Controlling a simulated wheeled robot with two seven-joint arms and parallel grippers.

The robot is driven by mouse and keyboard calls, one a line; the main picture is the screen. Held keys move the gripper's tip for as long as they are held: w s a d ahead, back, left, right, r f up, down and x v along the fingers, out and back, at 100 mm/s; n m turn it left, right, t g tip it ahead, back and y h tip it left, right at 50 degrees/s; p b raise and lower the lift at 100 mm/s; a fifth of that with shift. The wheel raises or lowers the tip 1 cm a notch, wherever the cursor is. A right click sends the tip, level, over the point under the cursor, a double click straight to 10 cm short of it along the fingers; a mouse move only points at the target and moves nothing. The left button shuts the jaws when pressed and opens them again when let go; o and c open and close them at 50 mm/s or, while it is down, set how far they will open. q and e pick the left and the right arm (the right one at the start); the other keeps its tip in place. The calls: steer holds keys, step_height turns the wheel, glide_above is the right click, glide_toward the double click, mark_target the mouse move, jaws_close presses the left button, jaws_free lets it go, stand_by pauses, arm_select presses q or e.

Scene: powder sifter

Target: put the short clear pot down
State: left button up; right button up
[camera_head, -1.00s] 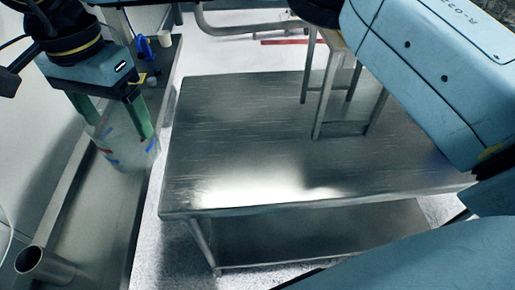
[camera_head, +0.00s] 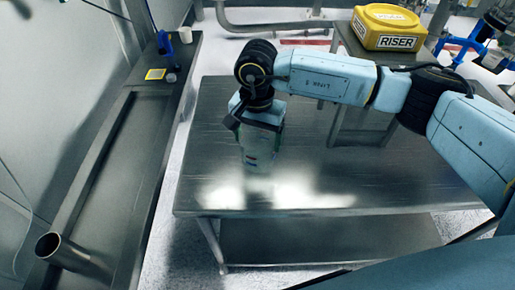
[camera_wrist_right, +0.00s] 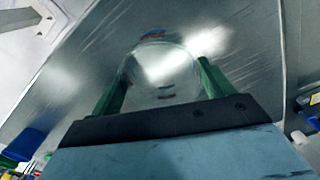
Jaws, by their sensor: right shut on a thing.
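The short clear pot (camera_head: 258,181) is see-through with small red and blue marks. It is over the steel table (camera_head: 330,187), towards its left part, in the head view. My right gripper (camera_head: 262,158) points down and is shut on it. In the right wrist view the pot (camera_wrist_right: 160,72) sits between the two green fingers (camera_wrist_right: 160,88), with the metal top behind it. I cannot tell whether its base touches the table. My left gripper is not in view.
A yellow RISER box (camera_head: 388,27) stands on a small stand at the back right. A dark side bench (camera_head: 125,150) runs along the left, with a metal cylinder (camera_head: 62,250), a small yellow-edged square (camera_head: 155,74) and a blue item (camera_head: 164,42). The table's front and right are clear.

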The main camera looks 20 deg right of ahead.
mark_target(258, 148)
steer(key=shift+f, duration=2.05)
steer(key=shift+f, duration=0.1)
steer(key=shift+f, duration=0.15)
steer(key=o, duration=1)
steer(key=shift+o, duration=0.2)
step_height(258, 148, up, 12)
steer(key=shift+r+b, duration=0.25)
steer(key=shift+b, duration=0.15)
